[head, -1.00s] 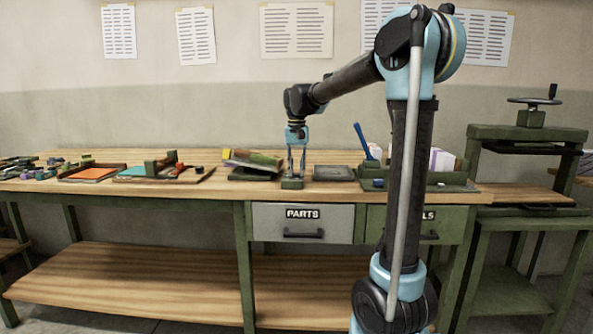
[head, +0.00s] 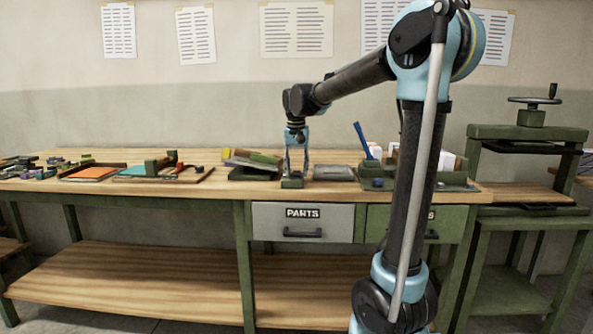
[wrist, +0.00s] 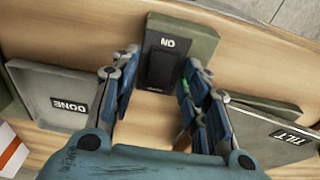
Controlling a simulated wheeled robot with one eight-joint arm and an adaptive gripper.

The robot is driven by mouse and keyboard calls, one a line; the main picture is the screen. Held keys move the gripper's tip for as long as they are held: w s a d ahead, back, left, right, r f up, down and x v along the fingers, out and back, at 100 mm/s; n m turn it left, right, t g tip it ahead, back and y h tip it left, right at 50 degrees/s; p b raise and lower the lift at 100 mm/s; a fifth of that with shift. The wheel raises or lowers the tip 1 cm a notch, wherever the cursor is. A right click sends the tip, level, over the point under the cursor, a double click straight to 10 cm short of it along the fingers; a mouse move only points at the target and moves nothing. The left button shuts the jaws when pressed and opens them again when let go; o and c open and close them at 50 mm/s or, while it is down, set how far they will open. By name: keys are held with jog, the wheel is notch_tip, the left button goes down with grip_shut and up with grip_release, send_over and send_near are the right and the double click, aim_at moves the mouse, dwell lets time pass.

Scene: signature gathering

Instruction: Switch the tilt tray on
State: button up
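The tilt tray (head: 256,174) stands on the bench with flat pieces on its slanted top. Part of it shows at the right of the wrist view with a TILT label (wrist: 290,137). A small green switch box (head: 292,183) sits at the bench's front edge, right of the tray. In the wrist view the box (wrist: 207,48) has a dark rocker plate (wrist: 160,68), with an ON label upside down. My gripper (head: 297,168) is open and points down just over the box. In the wrist view its fingers are spread at either side of the rocker; contact cannot be told.
A grey tray marked DONE (wrist: 42,88) lies close to the right of the box in the head view (head: 334,173). A green holder (head: 420,185) with a blue-handled tool stands farther right. Boards and small parts lie to the left. Drawers are below the bench top.

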aim_at(296, 174)
notch_tip(296, 174, up, 12)
jog(key=s, duration=0.1)
jog(key=shift+s, duration=0.2)
dwell(0.4)
jog(key=shift+f, duration=0.1)
jog(key=s+d+f, duration=1.2)
jog(key=s+d, duration=0.2)
jog(key=s+d+f, duration=0.3)
jog(key=s+f, duration=0.5)
jog(key=f, duration=0.2)
jog(key=s+d+f, duration=0.4)
jog(key=s+f, duration=0.4)
jog(key=f, duration=0.2)
jog(key=shift+s+d+f+n+t, duration=0.2)
jog(key=shift+s+d+n+t, duration=0.1)
jog(key=shift+t, duration=0.1)
jog(key=shift+w+f, duration=0.2)
jog(key=shift+w, duration=0.25)
